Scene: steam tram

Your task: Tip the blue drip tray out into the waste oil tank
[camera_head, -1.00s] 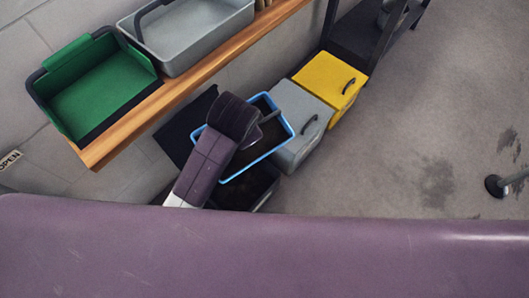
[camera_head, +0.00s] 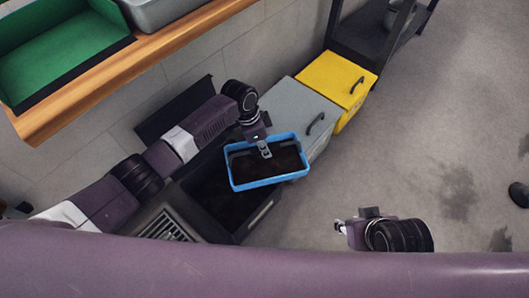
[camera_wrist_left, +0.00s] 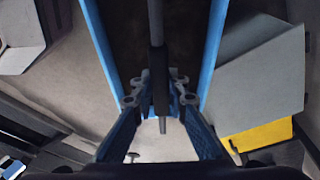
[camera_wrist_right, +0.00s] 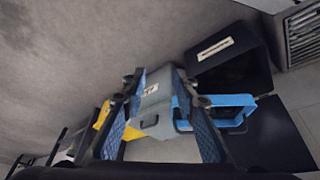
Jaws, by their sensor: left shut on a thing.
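The blue drip tray (camera_head: 233,170) has a blue rim and a dark inside. My left gripper (camera_head: 265,150) is shut on the bar of its handle, which also shows between the fingers in the left wrist view (camera_wrist_left: 160,85). The tray looks roughly level and hangs above the right part of a dark, open-topped tank (camera_head: 212,192), likely the waste oil tank. The tank also shows in the right wrist view, with a pale label (camera_wrist_right: 215,49) too small to read. My right gripper (camera_head: 343,227) is low at right; its fingers (camera_wrist_right: 160,80) are apart and empty.
A grey bin (camera_head: 300,100) with a handle and a yellow bin (camera_head: 337,78) stand beyond the tank. A wooden shelf (camera_head: 150,62) holds a green bin (camera_head: 60,55) and a grey one. A dark stand (camera_head: 380,35) is at the back.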

